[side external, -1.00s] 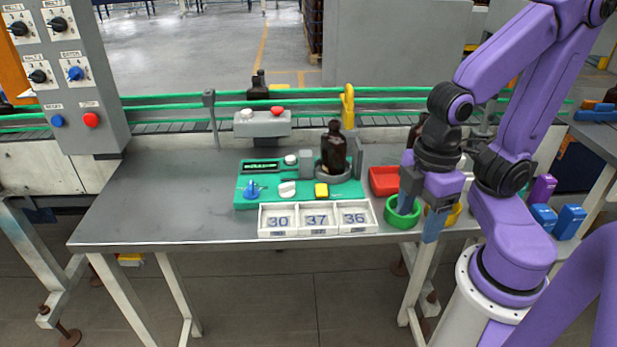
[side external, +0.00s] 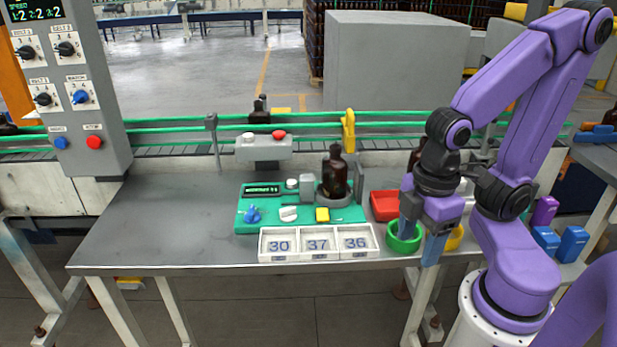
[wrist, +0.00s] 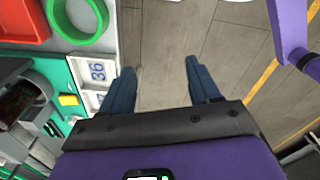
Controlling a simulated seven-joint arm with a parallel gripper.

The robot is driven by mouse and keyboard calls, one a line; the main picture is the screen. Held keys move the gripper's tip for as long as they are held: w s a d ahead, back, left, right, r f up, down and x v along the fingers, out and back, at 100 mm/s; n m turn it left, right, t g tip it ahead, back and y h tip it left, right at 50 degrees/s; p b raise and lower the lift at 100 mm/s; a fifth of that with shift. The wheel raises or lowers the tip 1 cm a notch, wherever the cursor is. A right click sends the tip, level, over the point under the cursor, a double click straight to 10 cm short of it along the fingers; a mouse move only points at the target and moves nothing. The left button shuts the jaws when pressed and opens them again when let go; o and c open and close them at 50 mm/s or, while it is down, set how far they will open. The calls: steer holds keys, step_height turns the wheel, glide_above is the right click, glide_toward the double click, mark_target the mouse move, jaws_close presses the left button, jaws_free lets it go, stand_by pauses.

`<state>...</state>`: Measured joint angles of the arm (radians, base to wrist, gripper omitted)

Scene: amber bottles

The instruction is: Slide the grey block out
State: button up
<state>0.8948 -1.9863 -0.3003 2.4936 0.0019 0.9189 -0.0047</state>
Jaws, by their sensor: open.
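A small grey block (side external: 307,186) stands on the green board (side external: 245,219), just left of the dark amber bottle (side external: 334,174). The bottle is upright in a grey round holder, with a taller grey upright piece behind it to the right. My gripper (side external: 419,240) is open, with blue fingers pointing down near the table's front edge, well right of the block and by the green ring. In the wrist view, the open fingers (wrist: 160,68) have bare floor between them. The bottle and holder show at its left edge; I cannot clearly pick out the block there.
A white tray (side external: 318,257) marked 30, 37 and 36 lies in front of the board. A red bin (side external: 384,206), a green ring (side external: 403,238) and a yellow ring (side external: 455,238) are beside my gripper. A conveyor with green rails runs behind. The table's left is clear.

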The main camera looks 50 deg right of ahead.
steer(key=w+a+r+m, duration=0.1)
steer(key=w+a+r, duration=0.25)
steer(key=w, duration=0.55)
steer(key=m, duration=0.3)
glide_toward(307, 177)
steer(key=f, duration=1)
steer(key=shift+a+f, duration=0.2)
steer(key=shift+f, duration=0.2)
steer(key=shift+c, duration=0.3)
jaws_close()
steer(key=shift+w+a+r, duration=0.1)
steer(key=shift+w+a, duration=1.3)
steer(key=shift+w, duration=0.15)
